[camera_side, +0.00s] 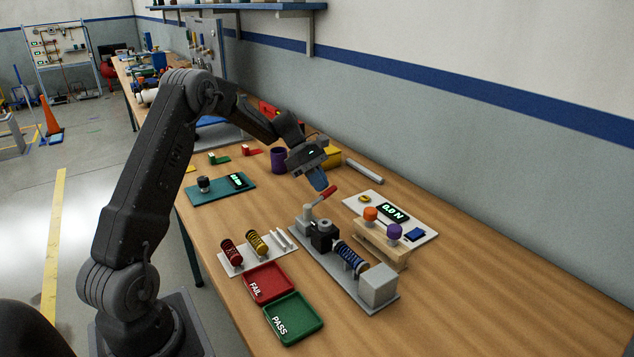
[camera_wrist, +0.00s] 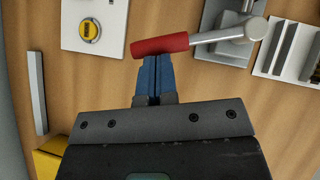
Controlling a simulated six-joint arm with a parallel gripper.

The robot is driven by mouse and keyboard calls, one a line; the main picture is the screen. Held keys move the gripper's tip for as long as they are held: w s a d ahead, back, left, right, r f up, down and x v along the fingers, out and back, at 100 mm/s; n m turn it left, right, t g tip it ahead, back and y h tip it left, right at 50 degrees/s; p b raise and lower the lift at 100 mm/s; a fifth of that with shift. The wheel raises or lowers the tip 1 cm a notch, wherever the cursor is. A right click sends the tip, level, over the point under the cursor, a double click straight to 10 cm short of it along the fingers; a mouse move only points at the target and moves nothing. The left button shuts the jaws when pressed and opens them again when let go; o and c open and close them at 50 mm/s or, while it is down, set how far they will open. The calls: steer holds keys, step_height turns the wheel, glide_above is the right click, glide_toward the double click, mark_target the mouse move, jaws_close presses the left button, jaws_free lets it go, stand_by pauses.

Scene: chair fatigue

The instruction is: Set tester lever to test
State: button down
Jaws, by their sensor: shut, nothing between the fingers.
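The tester (camera_side: 349,269) is a grey base plate with a dark block, a blue spring and a light grey box at its near end. Its lever has a red handle (camera_side: 326,194) on a metal rod, tilted up towards the right in the side view. My gripper (camera_side: 321,186) has blue fingers pointing down, with the tips right at the red handle. In the wrist view the closed fingertips (camera_wrist: 152,60) meet the underside of the red handle (camera_wrist: 160,45), with nothing between them. I cannot tell whether they touch it. The rod (camera_wrist: 226,33) runs right to a round metal end.
A red FAIL tray (camera_side: 268,283) and a green PASS tray (camera_side: 293,318) lie left of the tester. A rack with red and yellow springs (camera_side: 245,252) stands beside them. A white panel reading 0.0 N (camera_side: 391,213) and a wooden stand with orange and purple knobs (camera_side: 382,246) are to the right.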

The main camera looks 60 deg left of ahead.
steer(key=d+m+g, duration=0.1)
steer(key=w+d+m+g, duration=0.1)
steer(key=m, duration=0.1)
steer(key=shift+w+d+f, duration=0.1)
steer(key=shift+w+d, duration=0.05)
steer(key=d+m+g, duration=0.1)
steer(key=d+m, duration=0.1)
steer(key=shift+w+m+g, duration=0.3)
steer(key=shift+g, duration=0.1)
steer(key=shift+w+d+m+g, duration=0.1)
steer(key=shift+d+m+g, duration=0.5)
steer(key=shift+d+m, duration=0.35)
steer(key=shift+d, duration=0.65)
steer(key=shift+a, duration=0.1)
steer(key=v, duration=0.7)
steer(key=shift+a+r, duration=0.25)
steer(key=shift+r, duration=0.05)
